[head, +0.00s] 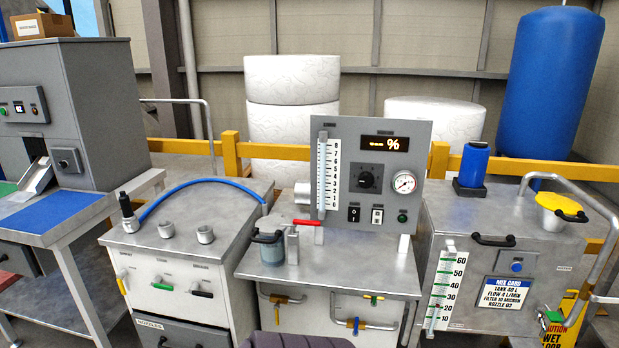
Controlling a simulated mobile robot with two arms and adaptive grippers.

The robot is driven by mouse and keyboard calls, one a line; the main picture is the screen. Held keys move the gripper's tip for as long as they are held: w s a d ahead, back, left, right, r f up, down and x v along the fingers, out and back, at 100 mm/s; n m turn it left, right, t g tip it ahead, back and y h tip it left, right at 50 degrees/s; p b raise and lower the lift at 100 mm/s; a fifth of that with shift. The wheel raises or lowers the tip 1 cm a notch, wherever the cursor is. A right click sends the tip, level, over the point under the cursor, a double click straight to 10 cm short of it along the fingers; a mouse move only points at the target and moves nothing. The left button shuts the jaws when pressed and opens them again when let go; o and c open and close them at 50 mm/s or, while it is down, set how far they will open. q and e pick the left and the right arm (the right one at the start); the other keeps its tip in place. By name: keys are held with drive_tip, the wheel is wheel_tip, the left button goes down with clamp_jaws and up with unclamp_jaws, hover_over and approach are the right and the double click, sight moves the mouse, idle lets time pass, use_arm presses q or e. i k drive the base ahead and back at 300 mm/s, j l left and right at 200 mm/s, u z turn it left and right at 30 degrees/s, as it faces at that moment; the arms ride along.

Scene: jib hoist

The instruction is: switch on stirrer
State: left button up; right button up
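No label that I can read names the stirrer. A grey control panel (415,160) stands at the back of the middle bench, with a black rocker switch (354,214), a white-framed switch (377,216), a green round button or lamp (402,216) and a black knob (366,179). Its display (385,143) shows dashes and a percent sign. On the right, a steel tank unit (480,225) carries a blue motor-like cylinder (473,165) on top and a blue round button (516,267) on its front. Neither of my grippers is in view.
A lidded jar (268,247) and a red-handled lever (306,222) stand on the middle bench. A blue hose (190,187) lies over the left cabinet. A bent steel rail (590,205) is at the right. A yellow wet-floor sign (560,325) stands below.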

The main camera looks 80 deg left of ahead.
sight(377, 215)
drive_tip(key=u, duration=2.3)
